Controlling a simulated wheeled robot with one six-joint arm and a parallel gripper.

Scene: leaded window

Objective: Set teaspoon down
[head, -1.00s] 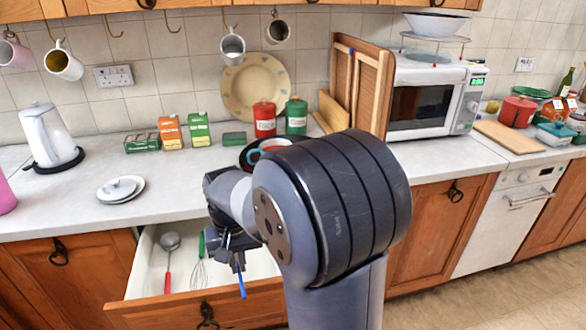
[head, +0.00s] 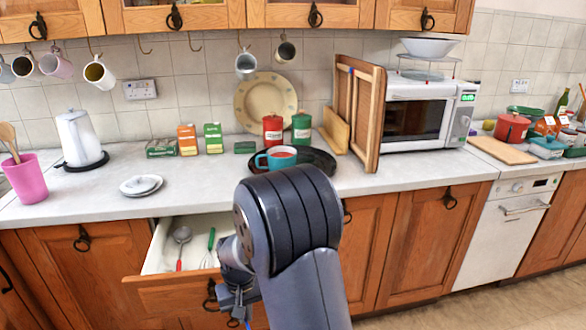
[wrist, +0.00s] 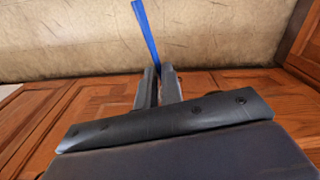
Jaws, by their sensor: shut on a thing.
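The teaspoon shows as a thin blue handle (wrist: 145,30) in the wrist view, gripped between my finger pads; a blue tip (head: 233,322) shows at the bottom of the head view. Its bowl is not clearly seen. My gripper (wrist: 159,76) is shut on it; in the head view my gripper (head: 238,302) hangs low, by the front of the open drawer (head: 165,284), partly hidden by my arm. A teal mug (head: 275,158) stands on a dark round tray (head: 322,160) on the worktop.
The drawer holds a ladle (head: 181,236) and a green-handled tool (head: 211,238). Small white dishes (head: 141,186) lie on the worktop (head: 90,205), with a kettle (head: 77,138) behind and a pink pot (head: 25,178) at left. The front right of the worktop is clear.

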